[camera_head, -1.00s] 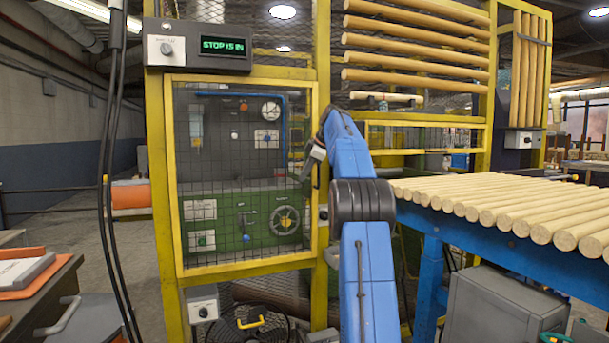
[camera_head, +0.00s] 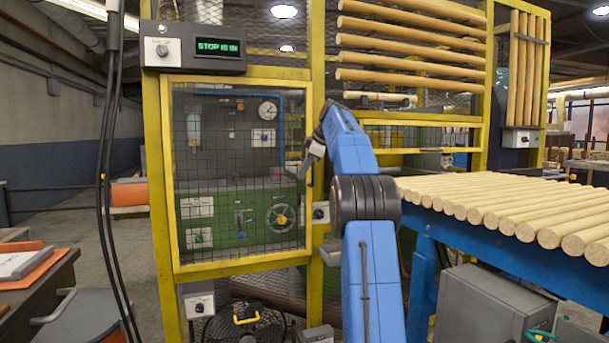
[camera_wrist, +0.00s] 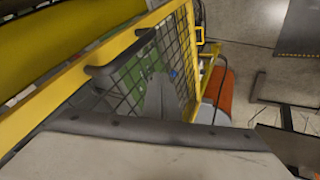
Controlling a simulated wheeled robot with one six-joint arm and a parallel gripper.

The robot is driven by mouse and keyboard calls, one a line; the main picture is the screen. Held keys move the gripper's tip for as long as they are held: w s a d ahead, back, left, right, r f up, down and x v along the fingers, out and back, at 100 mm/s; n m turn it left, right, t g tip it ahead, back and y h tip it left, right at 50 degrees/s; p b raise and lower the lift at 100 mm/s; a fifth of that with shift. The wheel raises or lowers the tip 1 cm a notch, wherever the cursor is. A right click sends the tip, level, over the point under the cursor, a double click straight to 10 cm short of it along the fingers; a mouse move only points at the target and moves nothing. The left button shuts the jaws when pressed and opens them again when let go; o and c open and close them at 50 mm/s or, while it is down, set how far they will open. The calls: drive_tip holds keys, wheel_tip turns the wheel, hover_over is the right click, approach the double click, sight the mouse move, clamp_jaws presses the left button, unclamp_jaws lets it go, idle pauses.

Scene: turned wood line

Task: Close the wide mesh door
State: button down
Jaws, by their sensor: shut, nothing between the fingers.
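The wide mesh door (camera_head: 241,268) is a yellow frame with dark wire mesh, at the left centre of the head view. Its right edge lies close to the yellow post, nearly or fully flush; I cannot tell if a small gap is left. In the wrist view the yellow door frame (camera_wrist: 99,68) and its mesh run diagonally, with a dark handle-like bar (camera_wrist: 120,52) on it. My gripper (camera_head: 306,171) is at the door's right edge, shut and empty. In the wrist view its grey fingers (camera_wrist: 160,98) point towards the mesh; contact is unclear.
Green machinery with a handwheel (camera_head: 280,216) stands behind the mesh. A display box (camera_head: 195,48) hangs above the door. A fan (camera_head: 243,325) sits below it. A blue table (camera_head: 480,268) with wooden rods is at right. Cables hang at left, with a workbench beyond.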

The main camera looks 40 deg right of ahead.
drive_tip(key=d+v, duration=0.1)
drive_tip(key=v, duration=0.7)
drive_tip(key=shift+s+d+r, duration=0.15)
drive_tip(key=shift+s+r, duration=0.05)
drive_tip(key=shift+r, duration=0.05)
drive_tip(key=s+a+f+m+g, duration=0.1)
drive_tip(key=s+a+f+m, duration=0.3)
drive_tip(key=a, duration=0.6)
drive_tip(key=s+a+f, duration=0.3)
drive_tip(key=s+a, duration=0.4)
drive_tip(key=a, duration=0.3)
drive_tip(key=s+a+f+m+g, duration=0.1)
drive_tip(key=s+a+f+m, duration=0.3)
drive_tip(key=a, duration=0.6)
drive_tip(key=s+a+f, duration=0.4)
drive_tip(key=s+f, duration=0.6)
drive_tip(key=s+a+f+m, duration=0.1)
drive_tip(key=s+a+f, duration=0.3)
drive_tip(key=s+f, duration=0.6)
drive_tip(key=s+a+f+m+h, duration=0.1)
drive_tip(key=s+a+f, duration=0.4)
drive_tip(key=s+f, duration=0.5)
